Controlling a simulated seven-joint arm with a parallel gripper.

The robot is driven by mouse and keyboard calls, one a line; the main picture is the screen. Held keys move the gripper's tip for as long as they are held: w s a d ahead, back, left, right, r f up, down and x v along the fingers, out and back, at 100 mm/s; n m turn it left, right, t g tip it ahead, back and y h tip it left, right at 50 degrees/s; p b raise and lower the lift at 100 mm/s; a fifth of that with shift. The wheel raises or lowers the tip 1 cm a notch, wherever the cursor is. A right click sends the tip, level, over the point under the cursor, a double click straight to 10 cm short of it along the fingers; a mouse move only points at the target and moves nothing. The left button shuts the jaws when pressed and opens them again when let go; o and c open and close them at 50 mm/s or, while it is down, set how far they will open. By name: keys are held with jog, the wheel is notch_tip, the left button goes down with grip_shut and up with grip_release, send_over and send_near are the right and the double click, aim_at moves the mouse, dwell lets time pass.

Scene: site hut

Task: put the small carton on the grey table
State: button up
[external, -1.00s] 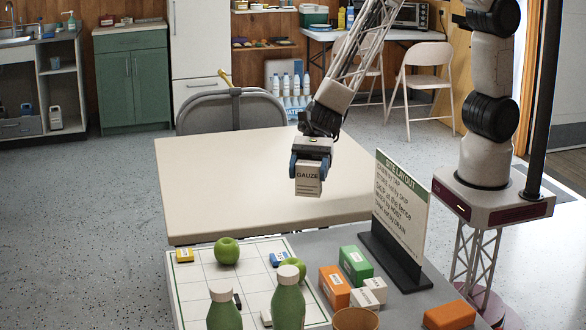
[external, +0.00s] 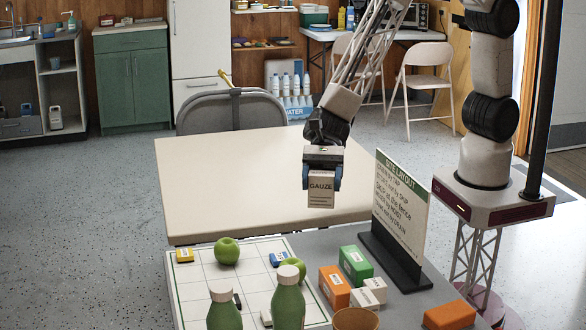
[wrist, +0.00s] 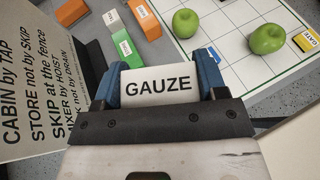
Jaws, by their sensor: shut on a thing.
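My gripper (external: 322,180) is shut on a small white carton (external: 320,196) marked GAUZE. In the external view the carton hangs upright in the air in front of the cream table's near right part. The wrist view shows the carton (wrist: 158,86) between the blue fingers of my gripper (wrist: 160,76). The grey table (external: 318,243) stands in the foreground, nearer the camera than the cream table (external: 245,180). Part of the grey table's top is covered by other items.
On the grey table are a white gridded board (external: 200,275), green apples (external: 227,250), green bottles (external: 288,300), an orange box (external: 334,287), a green box (external: 356,263), small white boxes (external: 375,288) and a round brown container (external: 355,318). An upright sign (external: 402,210) stands to the right.

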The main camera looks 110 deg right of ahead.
aim_at(321, 207)
jog(key=shift+f, duration=3.1)
jog(key=shift+f, duration=1.9)
jog(key=shift+f, duration=0.1)
jog(key=o, duration=0.9)
jog(key=shift+d+r, duration=0.1)
jog(key=shift+r, duration=0.1)
jog(key=v, duration=1.1)
jog(key=shift+s+d, duration=0.2)
jog(key=shift+d, duration=0.15)
